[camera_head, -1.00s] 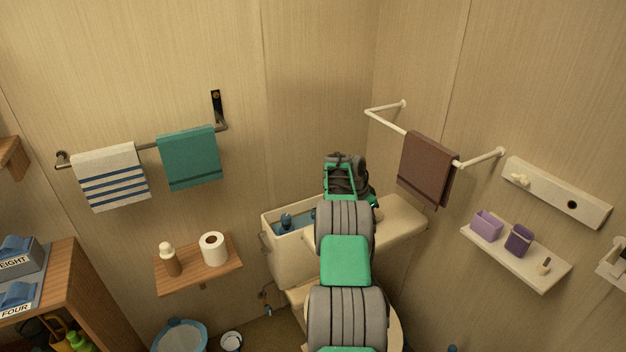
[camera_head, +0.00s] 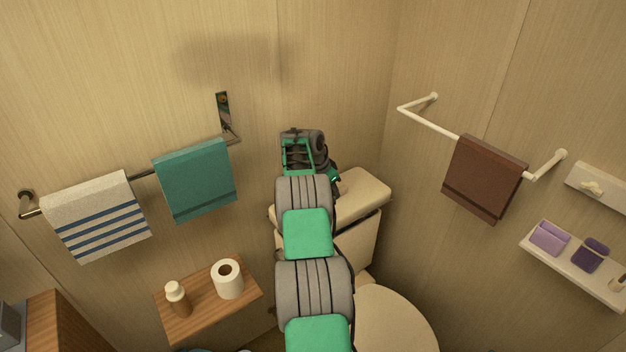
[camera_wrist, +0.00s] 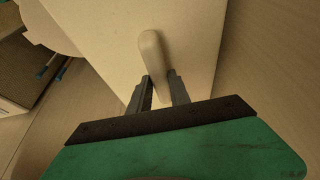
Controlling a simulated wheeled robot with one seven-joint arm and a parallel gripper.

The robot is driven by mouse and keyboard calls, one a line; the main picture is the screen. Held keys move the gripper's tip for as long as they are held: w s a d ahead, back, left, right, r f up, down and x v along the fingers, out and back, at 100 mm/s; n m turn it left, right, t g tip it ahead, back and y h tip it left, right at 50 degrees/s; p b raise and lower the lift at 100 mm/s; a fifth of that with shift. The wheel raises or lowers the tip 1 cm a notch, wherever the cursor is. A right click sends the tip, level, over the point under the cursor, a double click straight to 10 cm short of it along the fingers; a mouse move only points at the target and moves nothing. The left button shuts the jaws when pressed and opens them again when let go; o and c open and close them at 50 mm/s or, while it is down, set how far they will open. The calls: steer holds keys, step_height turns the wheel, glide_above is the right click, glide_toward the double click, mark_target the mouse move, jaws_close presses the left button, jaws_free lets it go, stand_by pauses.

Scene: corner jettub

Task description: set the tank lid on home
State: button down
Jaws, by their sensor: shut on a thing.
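The cream tank lid (camera_head: 367,194) lies across the top of the toilet tank (camera_head: 356,242) in the head view; the tank's inside is not visible. Whether the lid sits fully flush I cannot tell, as my arm covers its left part. In the wrist view the lid (camera_wrist: 195,35) fills the upper middle, with a pale upright handle (camera_wrist: 152,52) on it. My gripper (camera_wrist: 160,77) is shut on this handle, one finger on each side. In the head view my fingers are mostly hidden by my arm.
A teal towel (camera_head: 196,181) and a striped towel (camera_head: 98,217) hang on the left wall bar. A wooden shelf (camera_head: 243,291) holds a paper roll (camera_head: 228,279) and a bottle (camera_head: 179,299). A brown towel (camera_head: 484,178) hangs on the right. The toilet seat cover (camera_head: 393,322) is in front.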

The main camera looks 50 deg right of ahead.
steer(key=shift+w+d+r, duration=0.1)
steer(key=shift+w+d, duration=0.05)
steer(key=shift+w, duration=0.2)
steer(key=shift+s, duration=0.1)
steer(key=shift+s+r, duration=0.1)
steer(key=shift+b, duration=0.3)
step_height(320, 180, down, 8)
steer(key=b, duration=0.5)
steer(key=shift+r+b, duration=0.15)
steer(key=shift+b, duration=0.25)
steer(key=c, duration=1.1)
jaws_free()
steer(key=shift+a, duration=0.2)
